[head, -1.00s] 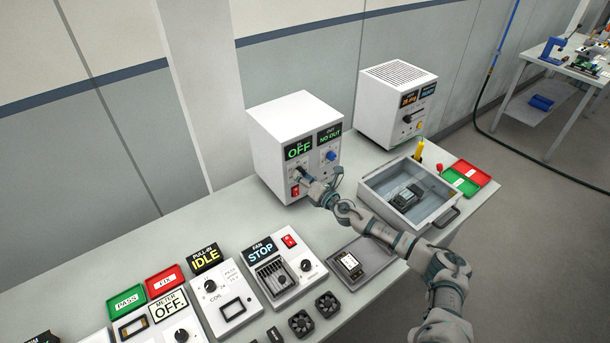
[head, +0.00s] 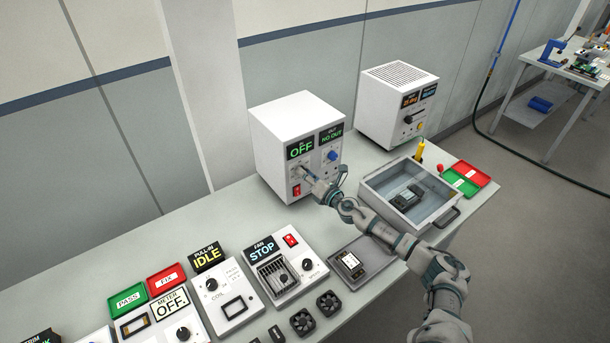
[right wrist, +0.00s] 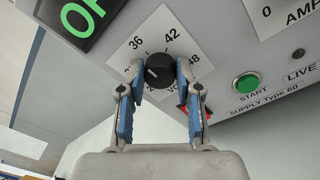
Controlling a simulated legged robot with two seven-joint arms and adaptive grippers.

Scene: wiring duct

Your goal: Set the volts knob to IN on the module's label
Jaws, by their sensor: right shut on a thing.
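The black volts knob (right wrist: 160,68) is on the front of the white supply box (head: 283,140). Its dial shows 36, 42 and 48; other numbers are hidden by the fingers. The knob's white mark points to the left in the right wrist view. My right gripper (right wrist: 159,75) is shut on the knob, one blue-padded finger on each side; it also shows in the head view (head: 309,175). The supply's left display (head: 300,148) reads OFF. A module (head: 350,262) with a white label lies on a grey tray; its print is too small to read.
A green START button (right wrist: 246,83) and a red switch (head: 296,190) are nearby on the panel. A grey open bin (head: 440,214) holding another module stands right of my arm.

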